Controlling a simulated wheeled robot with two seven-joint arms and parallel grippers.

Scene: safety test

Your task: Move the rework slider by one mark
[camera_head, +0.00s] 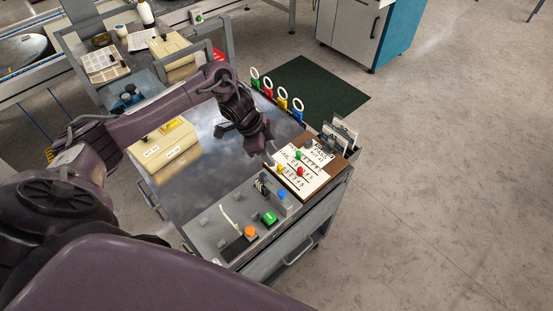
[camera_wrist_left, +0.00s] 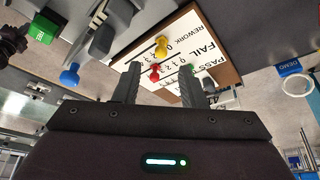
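The tally board (camera_head: 318,177) is a white panel on a brown base at the right of the cart. The wrist view shows its rows labelled PASS, FAIL and REWORK. The yellow slider knob (camera_head: 280,169) sits by the REWORK row and also shows in the wrist view (camera_wrist_left: 161,46). A red knob (camera_wrist_left: 155,73) and a green knob (camera_wrist_left: 187,70) belong to the other rows. My left gripper (camera_head: 269,156) is over the board's left edge. In the wrist view its two fingers (camera_wrist_left: 161,88) are apart with nothing held. Contact with any knob cannot be told. My right gripper is not in view.
A grey control panel (camera_head: 219,221) with an orange button (camera_head: 250,232), a green switch (camera_head: 269,217) and a blue knob (camera_head: 282,195) adjoins the board. Coloured ringed tags (camera_head: 282,98) stand at the cart's back edge. A cream box (camera_head: 170,155) stands left.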

